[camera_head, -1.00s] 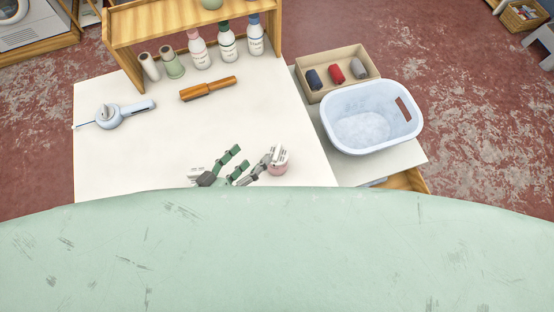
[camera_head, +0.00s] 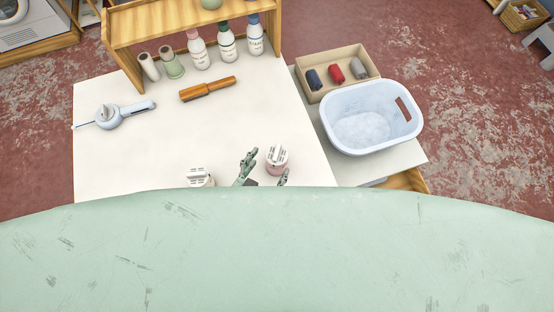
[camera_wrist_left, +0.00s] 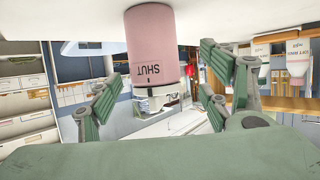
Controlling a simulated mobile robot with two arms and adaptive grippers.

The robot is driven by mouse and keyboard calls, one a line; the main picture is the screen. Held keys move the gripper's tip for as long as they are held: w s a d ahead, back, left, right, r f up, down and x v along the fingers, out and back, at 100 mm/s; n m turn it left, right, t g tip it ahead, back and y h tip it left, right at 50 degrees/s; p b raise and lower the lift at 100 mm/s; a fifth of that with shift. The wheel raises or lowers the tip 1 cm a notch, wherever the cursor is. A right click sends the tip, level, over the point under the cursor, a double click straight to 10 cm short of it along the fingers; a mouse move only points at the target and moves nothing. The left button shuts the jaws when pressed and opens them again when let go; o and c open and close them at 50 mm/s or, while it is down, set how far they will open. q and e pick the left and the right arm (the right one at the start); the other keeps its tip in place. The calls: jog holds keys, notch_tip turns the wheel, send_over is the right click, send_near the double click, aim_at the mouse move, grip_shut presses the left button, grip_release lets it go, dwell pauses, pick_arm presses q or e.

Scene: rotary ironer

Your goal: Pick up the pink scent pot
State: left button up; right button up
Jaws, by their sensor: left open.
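The pink scent pot (camera_head: 277,165) stands near the front right of the white table, with a white slatted top. In the left wrist view the pot (camera_wrist_left: 152,45) appears upside down, with "SHUT" on its side. My left gripper (camera_head: 266,169) is open at the pot's near side. In the wrist view its green fingers (camera_wrist_left: 160,85) are spread to either side of the pot, with visible gaps. The gripper's base is hidden in the head view. My right gripper does not show.
A second pot with a white slatted top (camera_head: 200,177) stands to the left, partly hidden. A wooden roller (camera_head: 208,88), a blue tool (camera_head: 121,116) and a wooden shelf (camera_head: 150,22) with bottles lie farther back. A pale blue basin (camera_head: 345,133) is at the right. The table's middle is clear.

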aim_at(277, 151)
pick_arm(q)
jog(key=shift+s+d+f+x, duration=0.1)
jog(key=shift+x, duration=0.8)
jog(key=shift+s+d+f+x, duration=0.1)
jog(key=shift+x, duration=0.85)
jog(key=shift+s+d+f+x, duration=0.1)
jog(key=shift+x, duration=0.8)
jog(key=shift+r, duration=0.1)
jog(key=shift+c, duration=0.4)
jog(key=shift+c, duration=0.9)
jog(key=c, duration=1)
jog(key=shift+c, duration=0.2)
notch_tip(277, 151, up, 10)
